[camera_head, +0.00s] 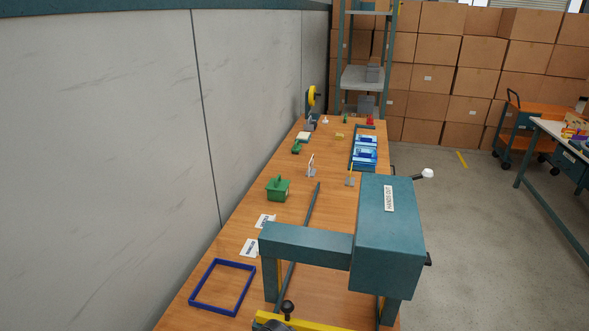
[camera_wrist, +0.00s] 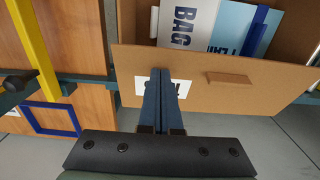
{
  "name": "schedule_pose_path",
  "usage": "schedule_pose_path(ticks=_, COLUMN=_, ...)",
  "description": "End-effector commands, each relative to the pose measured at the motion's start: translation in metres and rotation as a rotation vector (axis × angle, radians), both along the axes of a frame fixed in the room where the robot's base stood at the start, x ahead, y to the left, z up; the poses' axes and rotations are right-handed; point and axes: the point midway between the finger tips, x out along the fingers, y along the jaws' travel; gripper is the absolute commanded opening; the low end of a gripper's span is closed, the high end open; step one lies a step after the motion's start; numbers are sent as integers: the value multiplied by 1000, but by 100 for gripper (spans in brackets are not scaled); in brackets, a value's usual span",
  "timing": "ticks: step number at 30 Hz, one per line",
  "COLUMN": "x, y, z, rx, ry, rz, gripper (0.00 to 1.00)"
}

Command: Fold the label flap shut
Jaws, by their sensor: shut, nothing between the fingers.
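The label flap (camera_wrist: 225,101) is a flat brown cardboard panel across the middle of the wrist view, with a small tan block (camera_wrist: 230,80) on its face. A white label (camera_wrist: 142,86) with dark print sits on it, partly hidden behind my fingers. Beyond its upper edge the inside of a brown box shows, so the flap stands open. My gripper (camera_wrist: 166,74) is shut and empty, its dark blue fingers overlapping the label. I cannot tell whether they touch the flap. The box and my gripper are not seen in the head view.
A pale item lettered BAG (camera_wrist: 187,22) and light blue items (camera_wrist: 230,25) are in the box. A yellow bar (camera_wrist: 35,50) with a black knob (camera_wrist: 15,82) and a blue frame (camera_wrist: 50,119) lie left. A teal machine (camera_head: 390,245) stands over the wooden bench (camera_head: 240,285).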

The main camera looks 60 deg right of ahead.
Motion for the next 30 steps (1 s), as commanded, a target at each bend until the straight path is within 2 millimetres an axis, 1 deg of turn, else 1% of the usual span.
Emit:
schedule_pose_path(ticks=1, x=0, y=0, z=-3, rx=0, ry=0, rz=0, gripper=0)
schedule_pose_path(ticks=21, x=0, y=0, z=-23, rx=0, ry=0, rz=0, gripper=0)
schedule_pose_path(ticks=26, x=0, y=0, z=-17, rx=0, ry=0, rz=0, gripper=0)
schedule_pose_path(ticks=30, x=0, y=0, z=-4, rx=0, ry=0, rz=0, gripper=0)
